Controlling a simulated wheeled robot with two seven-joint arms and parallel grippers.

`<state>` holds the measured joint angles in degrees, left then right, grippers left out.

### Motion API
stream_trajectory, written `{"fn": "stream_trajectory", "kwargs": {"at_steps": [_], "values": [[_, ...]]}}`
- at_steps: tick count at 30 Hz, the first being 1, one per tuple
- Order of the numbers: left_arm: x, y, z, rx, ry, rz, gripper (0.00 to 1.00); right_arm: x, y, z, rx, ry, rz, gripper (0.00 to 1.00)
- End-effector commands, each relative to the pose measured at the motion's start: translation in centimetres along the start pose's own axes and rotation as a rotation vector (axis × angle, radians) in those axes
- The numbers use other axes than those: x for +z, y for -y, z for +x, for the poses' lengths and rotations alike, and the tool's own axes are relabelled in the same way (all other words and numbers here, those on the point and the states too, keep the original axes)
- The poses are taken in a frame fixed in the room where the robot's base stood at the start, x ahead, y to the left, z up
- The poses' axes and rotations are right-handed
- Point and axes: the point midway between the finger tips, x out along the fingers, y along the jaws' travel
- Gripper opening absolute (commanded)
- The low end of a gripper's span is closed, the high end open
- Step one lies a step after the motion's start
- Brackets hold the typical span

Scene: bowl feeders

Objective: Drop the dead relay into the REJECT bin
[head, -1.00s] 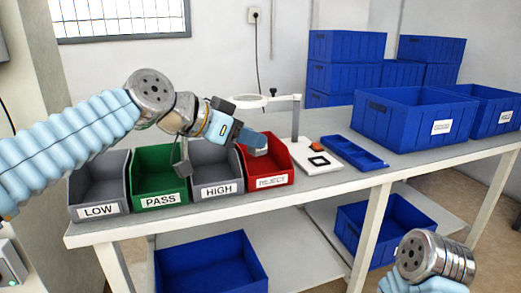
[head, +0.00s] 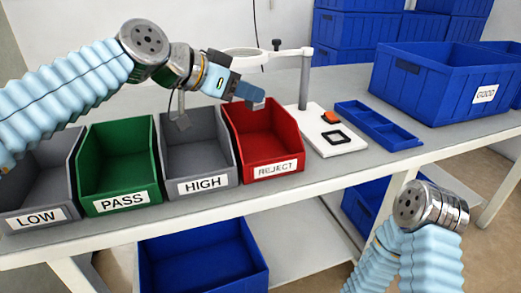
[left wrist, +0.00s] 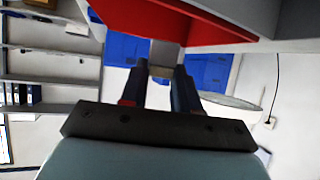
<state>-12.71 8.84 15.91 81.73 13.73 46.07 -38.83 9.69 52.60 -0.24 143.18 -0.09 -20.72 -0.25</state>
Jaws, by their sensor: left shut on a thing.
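The red REJECT bin (head: 284,160) stands at the right end of a row of open bins on the table. My left gripper (head: 251,97) is over the back part of this bin. It is shut on a small grey block, the relay (head: 257,104). In the left wrist view the relay (left wrist: 164,57) sits between the two fingertips, and the red bin (left wrist: 165,20) fills the top of the picture. I cannot tell the exact gap between relay and bin. My right arm shows at lower right in the head view, but its gripper does not.
Grey HIGH (head: 203,186), green PASS (head: 120,203) and grey LOW (head: 40,218) bins stand left of REJECT. A ring magnifier (head: 305,80) on a white base, with an orange piece (head: 331,116), stands right. A blue divided tray (head: 385,130) and GOOD crate (head: 430,90) lie beyond.

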Motion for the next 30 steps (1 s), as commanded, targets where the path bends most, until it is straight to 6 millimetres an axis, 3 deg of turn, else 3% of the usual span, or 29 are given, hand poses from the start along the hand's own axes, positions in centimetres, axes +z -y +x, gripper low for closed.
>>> {"fn": "stream_trajectory", "kwargs": {"at_steps": [3,13,14,19,30], "values": [[1.66,0.01,0.88,0.0,0.0,0.0,0.0,0.05,-0.5,1.53,-0.001,0.002,0.0,0.81],[1.86,0.02,1.0,-0.001,0.0,0.001,0.0,0.08,-0.46,1.64,-0.003,0.004,0.0,0.81],[1.86,0.02,1.01,-0.001,0.0,0.001,0.34,0.08,-0.46,1.64,-0.003,0.004,0.0,0.81],[1.86,0.01,1.01,-0.001,0.0,0.001,0.6,0.08,-0.46,1.64,-0.003,0.004,0.0,0.81],[1.86,0.07,0.41,-0.002,-0.001,0.001,0.6,0.09,-0.47,1.66,-0.003,0.004,0.0,0.81]]}}
